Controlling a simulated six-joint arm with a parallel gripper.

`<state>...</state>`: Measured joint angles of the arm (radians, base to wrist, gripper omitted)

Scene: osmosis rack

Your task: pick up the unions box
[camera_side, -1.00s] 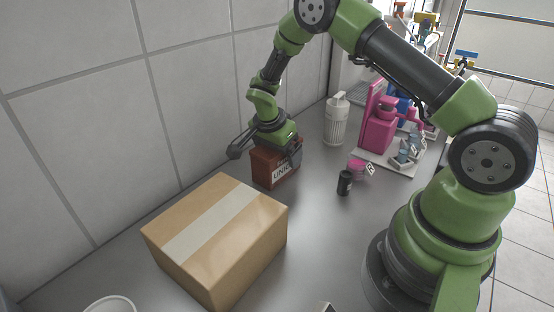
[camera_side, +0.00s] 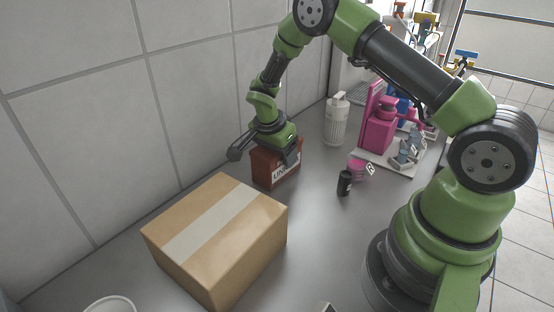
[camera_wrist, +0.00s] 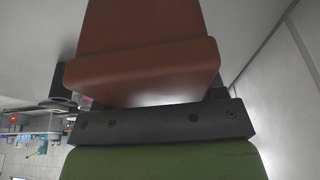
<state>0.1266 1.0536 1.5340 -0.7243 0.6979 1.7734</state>
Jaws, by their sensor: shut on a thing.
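The unions box (camera_side: 277,170) is a reddish-brown box with a white label that reads partly "UNI". It sits upright on the grey bench near the tiled wall in the side view. My gripper (camera_side: 280,149) is above it, pointing down, and is shut on its upper part. The gripper hides part of the box's top and label. In the wrist view the brown box (camera_wrist: 145,65) fills the upper middle, close against the dark gripper body. The fingertips are mostly hidden there.
A large taped cardboard box (camera_side: 216,238) stands in front. A small black canister (camera_side: 344,183) and a pink item (camera_side: 357,166) are to the right. A white ribbed bottle (camera_side: 336,120) and a pink device (camera_side: 379,132) stand behind. The tiled wall (camera_side: 190,90) is close on the left.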

